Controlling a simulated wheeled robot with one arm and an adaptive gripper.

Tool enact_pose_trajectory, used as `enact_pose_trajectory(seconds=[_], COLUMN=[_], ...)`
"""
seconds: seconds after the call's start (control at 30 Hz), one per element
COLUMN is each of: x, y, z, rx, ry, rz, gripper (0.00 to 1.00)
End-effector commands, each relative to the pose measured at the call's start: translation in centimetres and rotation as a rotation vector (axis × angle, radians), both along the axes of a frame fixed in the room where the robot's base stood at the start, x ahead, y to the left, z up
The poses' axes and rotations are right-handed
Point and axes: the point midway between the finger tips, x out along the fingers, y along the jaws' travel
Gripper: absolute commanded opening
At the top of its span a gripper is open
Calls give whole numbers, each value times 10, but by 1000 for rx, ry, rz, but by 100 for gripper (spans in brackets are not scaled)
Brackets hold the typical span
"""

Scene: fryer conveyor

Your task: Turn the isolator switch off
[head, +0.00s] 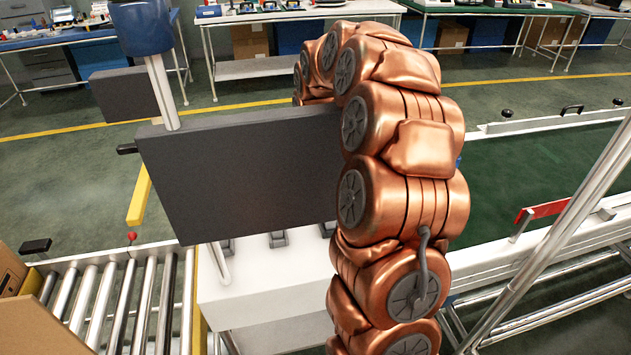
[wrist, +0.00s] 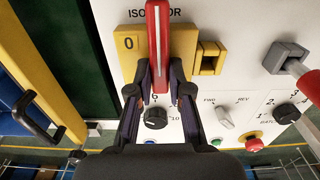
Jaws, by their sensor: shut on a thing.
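The isolator switch shows in the wrist view as a red handle (wrist: 158,40) with a pale stripe, in front of a yellow plate (wrist: 184,42). The handle stands upright in the picture, and its top runs out of frame. A "0" mark shows on the plate left of the handle, under the partly covered word "ISOLATOR". My gripper (wrist: 159,80) is shut on the lower end of the red handle, one finger on each side. In the head view my gripper and the switch are hidden behind the dark panel (head: 235,180) and my arm.
Near the switch on the white panel are a yellow latch (wrist: 209,58), a black knob (wrist: 155,118), a selector (wrist: 224,118), a red button (wrist: 254,145) and a grey block with a red lever (wrist: 287,57). A roller conveyor (head: 125,300) lies at lower left.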

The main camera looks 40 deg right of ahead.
Motion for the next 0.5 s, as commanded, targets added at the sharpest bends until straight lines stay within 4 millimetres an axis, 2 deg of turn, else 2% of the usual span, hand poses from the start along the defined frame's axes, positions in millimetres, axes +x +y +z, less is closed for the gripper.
enact_pose_trajectory(seconds=[0.1, 0.13, 0.33, 0.5], x=[1, 1, 0, 0], y=[0, 0, 0, 0], z=[1, 1, 1, 0], rx=[0, -1, -1, 0], ry=[-3, -3, -2, -1], rz=[1, 1, 0, 0], gripper=[0, 22, 42, 44])
